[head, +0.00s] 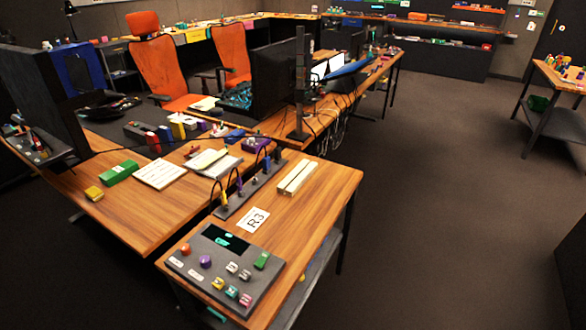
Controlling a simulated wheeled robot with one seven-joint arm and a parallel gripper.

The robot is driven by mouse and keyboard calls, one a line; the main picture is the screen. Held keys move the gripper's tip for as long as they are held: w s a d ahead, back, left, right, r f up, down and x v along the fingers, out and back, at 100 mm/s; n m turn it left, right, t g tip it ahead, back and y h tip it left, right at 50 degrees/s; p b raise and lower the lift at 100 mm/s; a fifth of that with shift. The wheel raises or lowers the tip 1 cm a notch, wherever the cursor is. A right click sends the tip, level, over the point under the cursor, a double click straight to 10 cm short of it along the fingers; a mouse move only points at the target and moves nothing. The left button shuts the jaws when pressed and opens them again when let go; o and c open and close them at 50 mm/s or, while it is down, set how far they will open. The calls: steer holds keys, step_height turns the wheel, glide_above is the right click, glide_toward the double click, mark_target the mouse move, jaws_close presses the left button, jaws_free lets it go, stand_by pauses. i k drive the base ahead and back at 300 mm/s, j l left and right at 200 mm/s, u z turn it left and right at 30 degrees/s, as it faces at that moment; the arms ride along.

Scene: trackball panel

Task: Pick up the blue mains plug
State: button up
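A dark grey socket strip (230,208) lies slantwise along the back left part of the near wooden table. Several small plugs with dark looped cords stand along it. A yellow plug (224,199) is at its near end, and a purple-blue plug (240,188) stands beyond it. My gripper is not in view.
A grey control panel (205,283) with coloured knobs fills the table's near end. An R3 card (253,220) and cream bars (297,177) lie beside the strip. The adjoining desk (128,215) is cluttered. Open floor (440,240) lies to the right.

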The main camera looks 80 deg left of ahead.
mark_target(266, 160)
steer(key=i+l+u, duration=0.35)
steer(key=i+u, duration=0.15)
steer(key=i, duration=0.15)
steer(key=i+j+u, duration=0.1)
steer(key=i+u, duration=1.15)
steer(key=i, duration=0.2)
steer(key=i+l+u, duration=0.2)
steer(key=i+u, duration=0.15)
steer(key=i, duration=0.15)
steer(key=i+u, duration=0.15)
steer(key=u, duration=0.25)
steer(key=i+u, duration=0.15)
steer(key=u, duration=0.25)
steer(key=i+u, duration=0.15)
steer(key=u, duration=0.25)
steer(key=i+l+u, duration=0.1)
steer(key=u, duration=0.3)
steer(key=i+u, duration=0.25)
steer(key=u, duration=0.15)
steer(key=i+l+u, duration=0.2)
steer(key=u, duration=0.25)
